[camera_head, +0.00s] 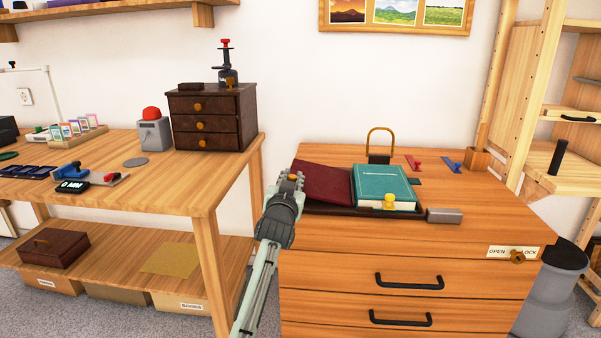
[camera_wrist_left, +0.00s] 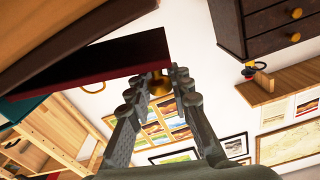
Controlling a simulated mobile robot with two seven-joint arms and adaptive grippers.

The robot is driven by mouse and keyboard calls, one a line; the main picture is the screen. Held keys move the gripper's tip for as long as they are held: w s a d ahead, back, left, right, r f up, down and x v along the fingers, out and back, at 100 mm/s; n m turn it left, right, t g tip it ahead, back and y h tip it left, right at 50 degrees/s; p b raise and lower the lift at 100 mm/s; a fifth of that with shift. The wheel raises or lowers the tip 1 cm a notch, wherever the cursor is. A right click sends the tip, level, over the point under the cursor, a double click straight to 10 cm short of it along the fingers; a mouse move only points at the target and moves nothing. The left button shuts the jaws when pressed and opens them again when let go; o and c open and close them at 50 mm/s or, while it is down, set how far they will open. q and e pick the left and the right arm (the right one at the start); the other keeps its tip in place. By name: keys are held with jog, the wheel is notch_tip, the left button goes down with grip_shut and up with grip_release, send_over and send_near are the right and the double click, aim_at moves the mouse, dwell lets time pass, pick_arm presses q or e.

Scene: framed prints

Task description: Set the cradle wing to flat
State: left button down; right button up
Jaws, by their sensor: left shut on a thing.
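The book cradle (camera_head: 343,210) lies on top of the wooden drawer cabinet. Its dark red left wing (camera_head: 327,184) looks tilted; the exact angle is hard to tell. The wing also shows as a dark red panel in the left wrist view (camera_wrist_left: 100,68). A teal book (camera_head: 384,186) lies on the cradle's right side, with a yellow knob (camera_head: 390,201) at its front. My left gripper (camera_head: 296,178) is at the wing's outer left edge. In the left wrist view its fingers (camera_wrist_left: 155,84) are shut on a brass knob (camera_wrist_left: 160,86) by the panel's edge. My right gripper is out of view.
A grey block (camera_head: 444,216) sits right of the cradle, and a brass-looped dark block (camera_head: 380,150) stands behind it. Small red (camera_head: 413,163) and blue (camera_head: 453,166) pieces lie at the back. A workbench (camera_head: 200,190) stands left, close to my left arm.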

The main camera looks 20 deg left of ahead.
pick_arm(q)
jog(key=shift+s+a+f+n+b, duration=0.1)
jog(key=shift+a+f+n+b, duration=0.15)
jog(key=shift+f+n, duration=0.5)
jog(key=shift+s+a+f+n+b, duration=0.2)
jog(key=shift+f+n, duration=0.25)
jog(key=shift+f, duration=0.5)
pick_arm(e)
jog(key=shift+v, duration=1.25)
pick_arm(q)
jog(key=shift+w+f, duration=0.1)
jog(key=shift+w, duration=0.05)
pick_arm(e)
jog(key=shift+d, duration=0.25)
pick_arm(q)
jog(key=c, duration=1.3)
grip_release()
jog(key=shift+c, duration=0.2)
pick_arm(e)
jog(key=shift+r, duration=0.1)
pick_arm(q)
notch_tip(320, 180, up, 10)
jog(key=shift+r, duration=0.1)
